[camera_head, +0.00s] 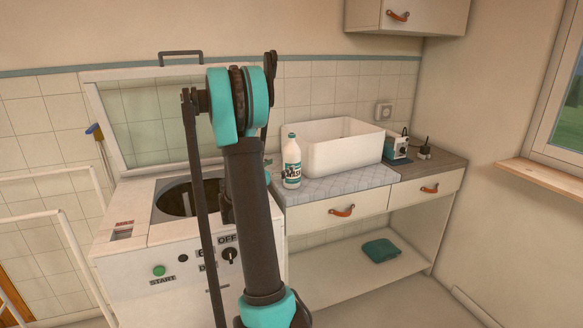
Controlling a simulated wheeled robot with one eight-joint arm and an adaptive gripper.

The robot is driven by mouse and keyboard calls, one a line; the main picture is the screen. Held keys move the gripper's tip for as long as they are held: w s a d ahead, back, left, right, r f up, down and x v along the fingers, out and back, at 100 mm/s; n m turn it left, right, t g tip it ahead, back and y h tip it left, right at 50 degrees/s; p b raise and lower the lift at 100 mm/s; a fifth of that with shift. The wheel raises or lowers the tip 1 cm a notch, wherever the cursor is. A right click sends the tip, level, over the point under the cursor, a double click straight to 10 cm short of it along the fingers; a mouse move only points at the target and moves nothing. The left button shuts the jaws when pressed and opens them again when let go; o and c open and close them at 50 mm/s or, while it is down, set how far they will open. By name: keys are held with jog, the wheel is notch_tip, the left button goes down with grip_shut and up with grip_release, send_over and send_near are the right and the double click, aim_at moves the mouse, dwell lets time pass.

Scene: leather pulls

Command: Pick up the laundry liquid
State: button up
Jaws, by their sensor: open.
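Nothing is seen touching the bottle.
A white basin (335,158) stands right behind the bottle. A small device (396,148) sits farther right on the counter. A top-loading washer (130,230) with its lid (104,120) raised stands left. A folded teal cloth (381,250) lies on the lower shelf. A cupboard (425,16) hangs above.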

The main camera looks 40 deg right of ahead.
aim_at(292, 159)
jog(key=shift+s+x, duration=0.15)
jog(key=shift+x, duration=1.55)
jog(key=shift+s+x, duration=0.15)
jog(key=shift+x, duration=1.55)
jog(key=shift+d, duration=0.1)
jog(key=c, duration=1.7)
jog(key=shift+c, duration=0.9)
jog(key=shift+r, duration=0.15)
